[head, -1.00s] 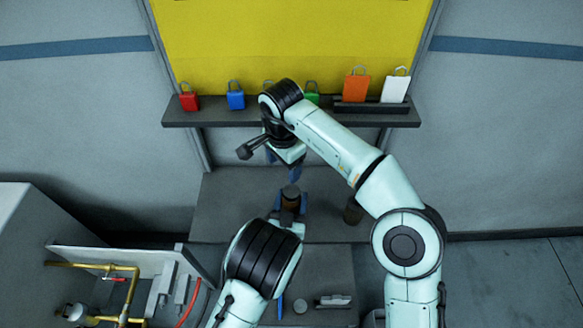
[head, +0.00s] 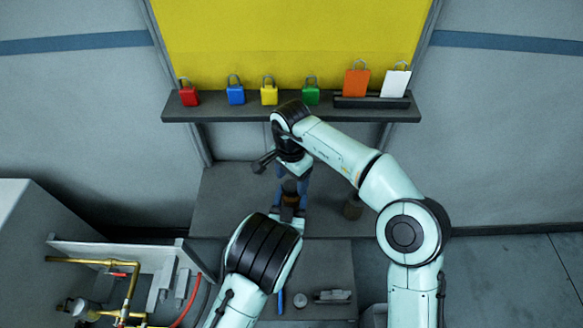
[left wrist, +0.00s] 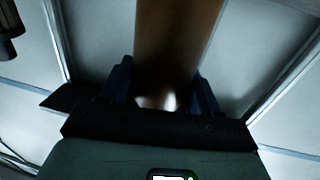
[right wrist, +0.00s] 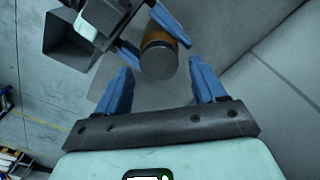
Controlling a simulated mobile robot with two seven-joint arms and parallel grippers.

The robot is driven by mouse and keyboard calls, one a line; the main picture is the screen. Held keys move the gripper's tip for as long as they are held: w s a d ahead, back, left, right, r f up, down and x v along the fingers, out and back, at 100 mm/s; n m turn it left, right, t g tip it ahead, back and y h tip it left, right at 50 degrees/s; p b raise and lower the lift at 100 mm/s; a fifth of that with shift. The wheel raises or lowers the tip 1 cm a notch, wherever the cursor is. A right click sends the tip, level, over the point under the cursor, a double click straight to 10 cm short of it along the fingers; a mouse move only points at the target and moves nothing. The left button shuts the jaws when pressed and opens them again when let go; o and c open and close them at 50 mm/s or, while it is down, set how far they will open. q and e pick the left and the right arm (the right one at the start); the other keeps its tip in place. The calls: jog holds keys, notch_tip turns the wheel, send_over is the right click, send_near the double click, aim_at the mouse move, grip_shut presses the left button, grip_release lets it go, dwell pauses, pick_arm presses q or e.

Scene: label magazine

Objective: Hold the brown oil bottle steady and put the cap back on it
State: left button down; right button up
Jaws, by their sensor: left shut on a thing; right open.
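The brown oil bottle (head: 288,202) stands upright above the bench, with my left gripper (head: 290,209) shut around its body. In the left wrist view the brown bottle (left wrist: 178,40) fills the space between the fingers. The dark grey cap (right wrist: 159,61) sits on the bottle's top in the right wrist view; I cannot tell how tightly. My right gripper (right wrist: 160,70) is open, its blue fingers on either side of the cap and apart from it. In the head view my right gripper (head: 291,183) is directly over the bottle and partly hides the cap.
A dark jar (head: 353,206) stands on the bench (head: 235,205) to the right. Coloured padlocks and tags line the shelf (head: 220,112) behind. A blue marker (head: 281,301), a pale disc (head: 300,300) and a small tool (head: 332,297) lie in front. Brass pipework (head: 90,262) is at left.

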jog(key=shift+f, duration=1.1)
